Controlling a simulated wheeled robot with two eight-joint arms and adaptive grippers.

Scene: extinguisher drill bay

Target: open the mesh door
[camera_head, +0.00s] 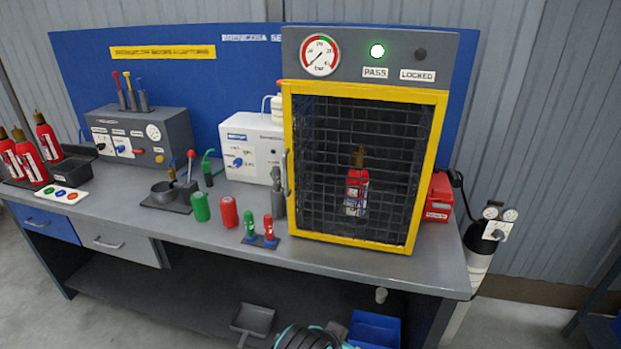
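The mesh door (431,158) has a yellow frame and dark wire mesh and covers the front of a grey test cabinet (450,62). It looks closed. Its grey vertical handle (287,175) is on the door's left edge. A small red extinguisher (357,190) stands upright behind the mesh. Above the door, the lamp over PASS (377,51) glows green and the lamp over LOCKED (420,54) is dark.
The cabinet stands on a grey bench (215,236). Left of the door are a grey cylinder (277,192), green (200,207) and red (229,212) canisters, and small green and red pieces on a stand. A red box (440,197) is at right. A narrow bench strip in front is clear.

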